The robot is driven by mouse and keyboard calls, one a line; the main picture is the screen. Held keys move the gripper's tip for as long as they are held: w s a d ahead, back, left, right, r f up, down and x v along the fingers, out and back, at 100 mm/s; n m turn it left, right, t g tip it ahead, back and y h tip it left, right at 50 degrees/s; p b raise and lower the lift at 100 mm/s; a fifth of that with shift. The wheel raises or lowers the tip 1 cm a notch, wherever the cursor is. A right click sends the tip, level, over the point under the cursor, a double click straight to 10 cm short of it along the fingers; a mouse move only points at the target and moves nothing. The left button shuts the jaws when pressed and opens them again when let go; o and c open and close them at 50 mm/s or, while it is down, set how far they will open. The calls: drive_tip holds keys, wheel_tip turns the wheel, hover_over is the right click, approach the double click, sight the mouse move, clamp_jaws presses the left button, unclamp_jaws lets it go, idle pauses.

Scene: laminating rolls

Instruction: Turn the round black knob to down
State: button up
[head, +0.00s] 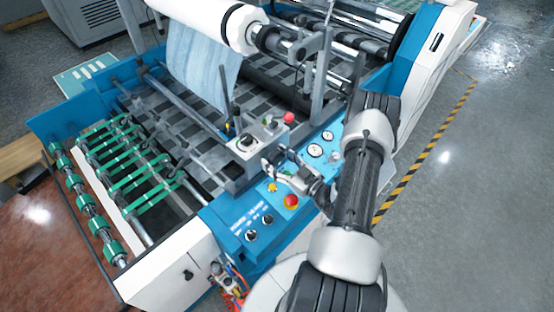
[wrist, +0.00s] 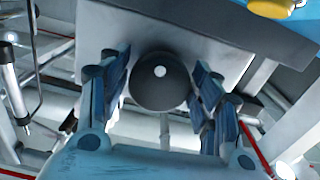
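In the wrist view the round black knob (wrist: 160,95) faces me from a pale grey plate. It has a white dot close to its middle. The two blue-padded fingers of my gripper (wrist: 163,82) stand on either side of it, open, with a narrow gap seeming to show at each side. I cannot tell whether a pad touches it. In the head view a black knob (head: 246,141) shows on the grey control box (head: 240,156), and my gripper (head: 268,168) is close to the box's right side.
A blue panel beside the box carries a red button (head: 291,201), a yellow button (head: 272,187), dark knobs (head: 252,235) and gauges (head: 315,151). A red-topped control (head: 289,118) stands behind. Green-ringed rollers (head: 125,160) lie left. Floor at right is clear.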

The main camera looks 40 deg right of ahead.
drive_tip(key=shift+o, duration=0.9)
drive_tip(key=s, duration=1.2)
drive_tip(key=shift+d, duration=0.45)
